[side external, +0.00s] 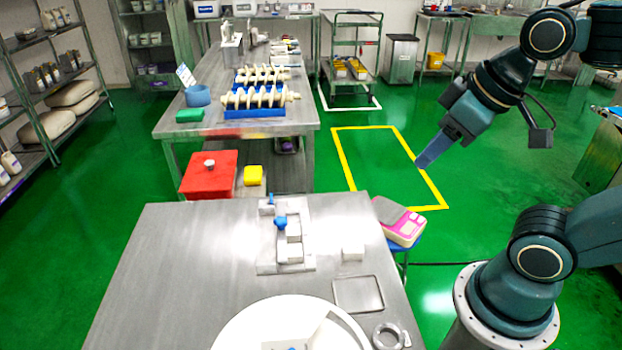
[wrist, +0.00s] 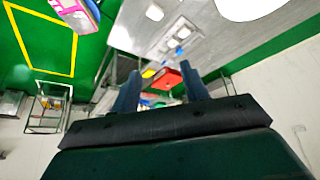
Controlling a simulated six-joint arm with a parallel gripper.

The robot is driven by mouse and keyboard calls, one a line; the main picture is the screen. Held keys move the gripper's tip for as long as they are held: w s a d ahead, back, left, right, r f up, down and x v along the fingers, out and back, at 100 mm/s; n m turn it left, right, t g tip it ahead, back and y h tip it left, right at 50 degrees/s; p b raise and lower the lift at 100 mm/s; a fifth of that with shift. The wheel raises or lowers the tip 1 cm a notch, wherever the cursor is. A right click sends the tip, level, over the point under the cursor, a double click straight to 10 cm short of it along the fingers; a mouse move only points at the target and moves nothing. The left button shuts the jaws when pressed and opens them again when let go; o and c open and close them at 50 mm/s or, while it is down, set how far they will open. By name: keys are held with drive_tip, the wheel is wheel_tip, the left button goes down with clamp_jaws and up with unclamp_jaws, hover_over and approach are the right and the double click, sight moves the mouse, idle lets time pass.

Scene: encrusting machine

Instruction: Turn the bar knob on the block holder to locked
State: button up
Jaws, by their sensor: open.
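The block holder (side external: 266,262) is a pale plate with white blocks on the steel table. A blue knob (side external: 280,222) sits near its middle, and a smaller blue part (side external: 271,199) is at its far end. I cannot tell which is the bar knob or which way it points. The holder also shows small and tilted in the wrist view (wrist: 176,40). My gripper (side external: 427,160) is raised in the air to the right of the table, well apart from the holder. Its two blue fingers are spread and empty in the wrist view (wrist: 161,88).
A white block (side external: 353,253), a shallow tray (side external: 358,293) and a metal ring (side external: 388,336) lie right of the holder. A large white round part (side external: 235,330) fills the near edge. A pink scale (side external: 400,222) stands beside the table. The table's left side is clear.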

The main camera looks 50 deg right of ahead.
drive_tip(key=w+r+n+g, duration=0.25)
drive_tip(key=w+n, duration=0.45)
drive_tip(key=w, duration=0.4)
drive_tip(key=n+g, duration=0.3)
drive_tip(key=n, duration=1.6)
hover_over(272, 197)
wheel_tip(272, 197, down, 19)
drive_tip(key=shift+f, duration=0.2)
wheel_tip(272, 197, down, 14)
drive_tip(key=shift+r, duration=0.15)
